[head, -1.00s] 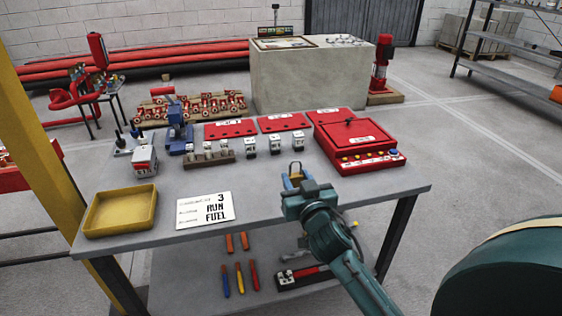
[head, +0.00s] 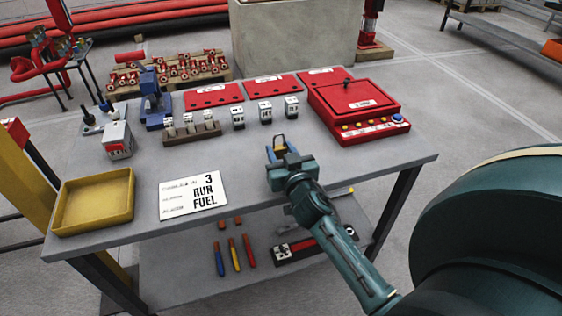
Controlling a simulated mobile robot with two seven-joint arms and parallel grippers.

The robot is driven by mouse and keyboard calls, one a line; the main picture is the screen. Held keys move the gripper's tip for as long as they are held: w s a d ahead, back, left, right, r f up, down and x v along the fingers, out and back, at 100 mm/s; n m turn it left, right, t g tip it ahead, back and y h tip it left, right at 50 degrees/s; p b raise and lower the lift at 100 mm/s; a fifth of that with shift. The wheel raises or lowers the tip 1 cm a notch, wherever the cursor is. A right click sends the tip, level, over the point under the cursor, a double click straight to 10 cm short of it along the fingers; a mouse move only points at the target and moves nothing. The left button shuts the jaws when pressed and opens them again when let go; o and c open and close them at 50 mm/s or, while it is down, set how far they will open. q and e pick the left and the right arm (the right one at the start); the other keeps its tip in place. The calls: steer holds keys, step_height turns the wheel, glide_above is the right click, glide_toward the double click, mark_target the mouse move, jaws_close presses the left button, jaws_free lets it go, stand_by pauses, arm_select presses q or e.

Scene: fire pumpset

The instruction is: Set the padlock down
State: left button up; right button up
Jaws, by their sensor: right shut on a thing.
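My right gripper (head: 279,151) is shut on the padlock (head: 279,141), at the right part of the grey workbench (head: 240,165). The padlock is small, with some yellow showing. The gripper's fingers partly hide it. I cannot tell whether it touches the bench top or is held just above it. My left gripper is not in view.
A white card (head: 193,195) reading "3 RUN FUEL" and a yellow tray (head: 93,203) lie to the left. Several small grey-white blocks (head: 265,113) stand behind the gripper. A red box (head: 356,108) is at the back right. The bench between card and gripper is clear.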

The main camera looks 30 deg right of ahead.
steer(key=shift+f, duration=1.2)
steer(key=shift+f+b, duration=0.1)
steer(key=shift+b, duration=0.3)
steer(key=o, duration=1)
steer(key=shift+o, duration=0.2)
